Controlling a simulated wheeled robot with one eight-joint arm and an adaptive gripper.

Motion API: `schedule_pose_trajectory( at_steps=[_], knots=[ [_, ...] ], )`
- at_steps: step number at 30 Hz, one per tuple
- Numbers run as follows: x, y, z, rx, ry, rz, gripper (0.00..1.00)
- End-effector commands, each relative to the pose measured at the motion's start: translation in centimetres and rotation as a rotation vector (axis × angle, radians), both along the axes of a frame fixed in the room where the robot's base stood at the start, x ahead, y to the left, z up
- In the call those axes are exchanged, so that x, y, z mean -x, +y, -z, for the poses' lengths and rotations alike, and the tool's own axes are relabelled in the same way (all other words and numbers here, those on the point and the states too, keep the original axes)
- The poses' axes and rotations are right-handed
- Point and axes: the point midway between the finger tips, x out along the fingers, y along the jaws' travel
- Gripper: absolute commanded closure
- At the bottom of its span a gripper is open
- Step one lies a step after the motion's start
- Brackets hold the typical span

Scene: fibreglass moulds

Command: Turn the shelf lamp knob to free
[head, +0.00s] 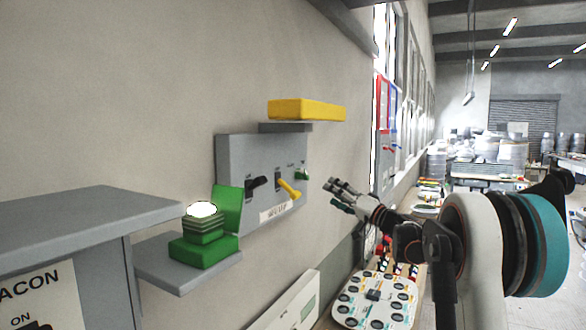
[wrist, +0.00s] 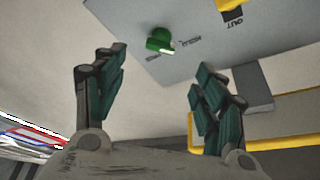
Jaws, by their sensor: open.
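A grey wall panel (head: 230,170) carries a black switch (head: 257,184), a yellow switch (head: 288,188) and a small green knob (head: 302,175). The green knob also shows in the wrist view (wrist: 159,40), on the panel face beyond my fingertips and between their lines. Small lettering sits around it, too blurred to read fully. My gripper (head: 334,192) is open and empty, just right of the panel. In the wrist view its two fingers (wrist: 162,66) stand apart, not touching the knob. A lit lamp (head: 202,211) on a green base stands on a small grey shelf (head: 160,262).
A yellow block (head: 306,109) sits on a ledge (head: 285,127) above the panel. A grey cabinet (head: 75,225) juts out at left. A white tray of round parts (head: 373,299) lies below my arm. Air between gripper and panel looks clear.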

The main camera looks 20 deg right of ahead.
Motion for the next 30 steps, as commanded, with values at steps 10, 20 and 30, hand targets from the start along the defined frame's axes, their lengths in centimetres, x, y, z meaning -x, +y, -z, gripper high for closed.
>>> schedule_pose_trajectory(
  at_steps=[10,20,30],
  knots=[
    [-3.3,0.6,-1.5,-0.022,-0.014,0.001,0.35],
    [-9.0,2.9,-3.3,-0.021,-0.012,0.002,0.35],
    [-12.1,4.1,-4.1,-0.021,-0.013,0.004,0.35]
  ],
)
